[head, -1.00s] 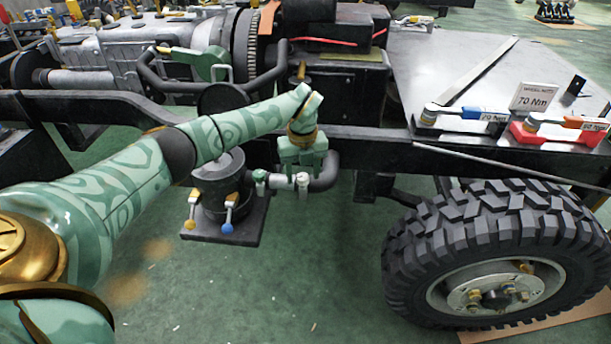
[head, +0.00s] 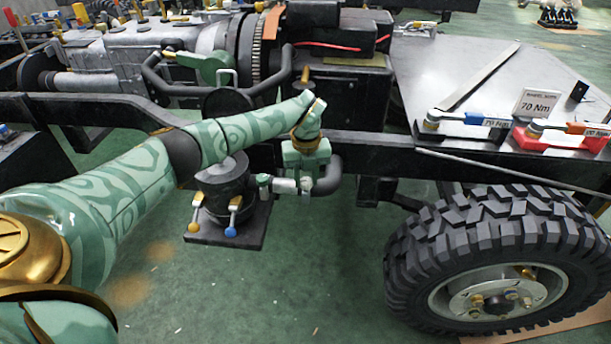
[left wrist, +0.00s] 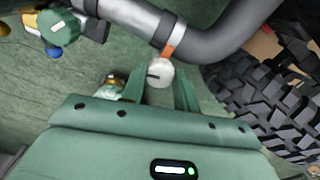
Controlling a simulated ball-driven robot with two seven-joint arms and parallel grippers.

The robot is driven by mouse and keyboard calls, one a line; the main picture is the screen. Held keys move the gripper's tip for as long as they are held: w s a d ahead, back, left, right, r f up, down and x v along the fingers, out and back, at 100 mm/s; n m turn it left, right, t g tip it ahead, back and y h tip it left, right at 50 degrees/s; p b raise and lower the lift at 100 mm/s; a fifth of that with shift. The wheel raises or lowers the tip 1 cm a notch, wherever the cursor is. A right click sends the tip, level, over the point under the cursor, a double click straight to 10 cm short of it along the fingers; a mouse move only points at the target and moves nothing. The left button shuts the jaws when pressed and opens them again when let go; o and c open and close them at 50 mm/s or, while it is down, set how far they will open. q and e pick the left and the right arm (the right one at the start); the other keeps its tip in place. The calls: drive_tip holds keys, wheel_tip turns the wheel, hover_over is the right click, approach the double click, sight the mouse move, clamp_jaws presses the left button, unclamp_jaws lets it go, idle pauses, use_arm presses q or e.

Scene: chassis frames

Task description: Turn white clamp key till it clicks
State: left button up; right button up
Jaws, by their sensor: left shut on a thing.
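The white clamp key (left wrist: 160,73) is a round white knob with a dark slot, beside an orange tab (left wrist: 167,50) at the silver-to-black pipe joint. My left gripper (left wrist: 162,92) has one green finger on each side of the key and is shut on it. In the head view, my left gripper (head: 306,180) points down over the pipe joint, with a small white part of the key (head: 306,186) between its fingers. Whether the key has turned cannot be told. My right gripper is not in view.
A black canister (head: 222,180) with yellow and blue levers stands left of the gripper. The chassis rail (head: 380,148) runs behind, and a large tyre (head: 425,250) stands right. Green floor lies open in front.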

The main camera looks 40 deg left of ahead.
use_arm(q)
drive_tip(key=shift+r+m+p, duration=0.2)
drive_tip(key=shift+m+p, duration=0.2)
drive_tip(key=shift+m, duration=0.4)
drive_tip(key=m+p, duration=0.1)
drive_tip(key=m, duration=0.1)
drive_tip(key=shift+m, duration=1.3)
drive_tip(key=shift+f+m+p, duration=0.1)
drive_tip(key=shift+m+p, duration=0.25)
drive_tip(key=shift+m, duration=1.85)
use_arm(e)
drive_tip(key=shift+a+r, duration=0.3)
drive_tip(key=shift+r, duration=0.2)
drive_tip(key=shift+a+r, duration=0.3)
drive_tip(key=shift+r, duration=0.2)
use_arm(q)
drive_tip(key=shift+f, duration=0.1)
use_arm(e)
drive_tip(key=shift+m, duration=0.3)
use_arm(q)
drive_tip(key=o, duration=1)
